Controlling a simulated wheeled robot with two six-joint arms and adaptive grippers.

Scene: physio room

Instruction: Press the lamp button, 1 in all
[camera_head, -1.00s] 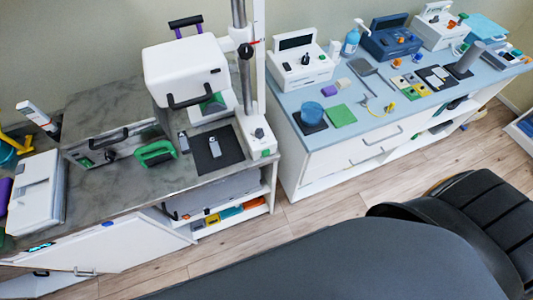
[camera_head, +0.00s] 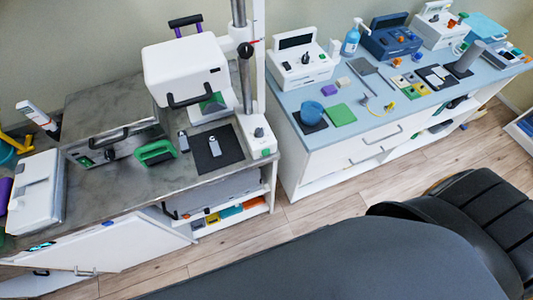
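A lamp-like device with a white box head (camera_head: 186,68) on a metal pole (camera_head: 245,75) stands at the right end of the grey marble-topped counter (camera_head: 120,195). The head has a dark handle along its lower front. The white base (camera_head: 262,139) of the pole carries a dark-topped knob (camera_head: 259,132) and a small green patch (camera_head: 267,152). I cannot tell for sure which of these is the lamp button, or whether the lamp is lit. Neither of my grippers shows in the head view.
A black mat (camera_head: 216,148) with a small grey item lies left of the base, near a green-handled tool (camera_head: 156,152). A blue-topped counter (camera_head: 330,140) with several devices stands to the right. A dark padded surface (camera_head: 330,265) fills the foreground, with wooden floor (camera_head: 310,215) between.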

